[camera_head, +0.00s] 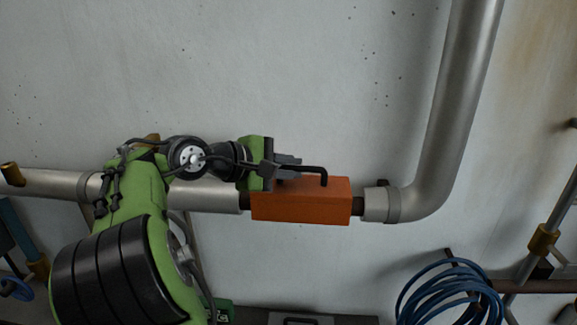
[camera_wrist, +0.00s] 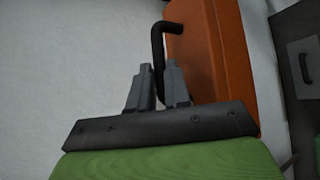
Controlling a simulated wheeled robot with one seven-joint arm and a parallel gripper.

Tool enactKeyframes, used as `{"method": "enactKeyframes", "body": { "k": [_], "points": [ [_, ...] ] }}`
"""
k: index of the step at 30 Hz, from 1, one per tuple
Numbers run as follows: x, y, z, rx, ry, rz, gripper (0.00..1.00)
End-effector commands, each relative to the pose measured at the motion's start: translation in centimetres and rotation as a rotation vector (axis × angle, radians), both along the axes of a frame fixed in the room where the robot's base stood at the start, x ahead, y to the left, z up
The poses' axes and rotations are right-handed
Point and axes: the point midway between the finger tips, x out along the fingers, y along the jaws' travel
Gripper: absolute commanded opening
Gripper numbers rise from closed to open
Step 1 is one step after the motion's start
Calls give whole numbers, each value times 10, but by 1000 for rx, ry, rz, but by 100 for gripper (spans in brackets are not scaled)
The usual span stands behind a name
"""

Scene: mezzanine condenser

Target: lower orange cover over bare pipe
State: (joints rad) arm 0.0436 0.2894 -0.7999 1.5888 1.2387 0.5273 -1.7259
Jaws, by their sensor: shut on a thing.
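The orange cover (camera_head: 302,203) is a box-shaped piece with a black bar handle (camera_head: 318,171) on its top. In the head view it lies in line with the pipe and hides the stretch behind it. A short dark, narrower piece of bare pipe (camera_head: 358,206) shows at its right end. My gripper (camera_head: 290,166) is shut on the black handle, at the left part of the cover. In the wrist view my gripper (camera_wrist: 160,85) has a finger on each side of the handle, and the cover (camera_wrist: 212,50) stands to the right. I cannot tell whether the cover touches the pipe.
The grey insulated pipe (camera_head: 213,197) runs level along the wall, then bends upward at the right (camera_head: 450,110). A coil of blue hose (camera_head: 452,292) hangs at the lower right. A dark case (camera_head: 300,319) lies below. The wall above the cover is clear.

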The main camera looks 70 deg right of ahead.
Motion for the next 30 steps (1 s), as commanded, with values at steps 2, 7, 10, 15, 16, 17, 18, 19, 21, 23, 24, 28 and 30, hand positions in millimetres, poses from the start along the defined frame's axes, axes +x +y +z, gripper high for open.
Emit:
{"method": "enactKeyframes", "body": {
  "k": [2,7,10,15,16,17,18,19,21,23,24,28,30],
  "points": [
    [0,0,-3,-1,0,0,0],
    [0,0,-7,-1,0,0,0],
    [0,0,-9,-1,0,1,0],
    [0,0,-9,-1,0,0,38],
    [0,0,-9,-1,0,0,43],
    [0,0,-9,-1,0,0,47],
    [0,0,-9,-1,0,0,47],
    [0,0,-9,0,0,0,47],
    [0,0,-9,0,0,0,47],
    [0,0,-9,0,0,0,47],
    [0,0,-9,2,0,1,47],
    [8,8,-4,0,0,5,47],
    [16,19,3,0,-1,7,47]
  ]
}}
